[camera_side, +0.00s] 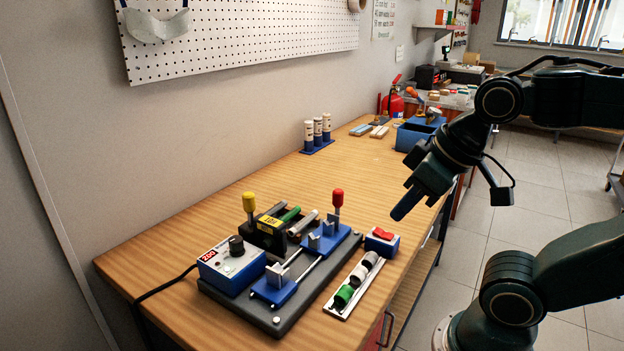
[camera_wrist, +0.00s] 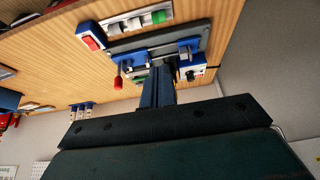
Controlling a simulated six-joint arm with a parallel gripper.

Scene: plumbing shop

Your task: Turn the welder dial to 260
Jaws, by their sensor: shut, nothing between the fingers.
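The welder's blue control box (camera_side: 232,266) sits at the front left of the workbench. It has a white top face, a black dial (camera_side: 236,245) and a small red readout (camera_side: 209,256) whose figures are too small to read surely. The dial's setting cannot be told. In the wrist view the box (camera_wrist: 192,68) is small, beyond the fingers and to their right. My gripper (camera_side: 408,205) is shut and empty, in the air over the right edge of the bench, well apart from the dial. Its fingers (camera_wrist: 158,90) also show in the wrist view.
A dark base plate (camera_side: 275,321) carries blue clamps, a yellow-knobbed lever (camera_side: 249,204) and a red-knobbed lever (camera_side: 338,198). Right of it are a fitting tray (camera_side: 337,311) and a red-switch box (camera_side: 382,241). The bench middle is clear; blue-based bottles (camera_side: 318,131) stand at the wall.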

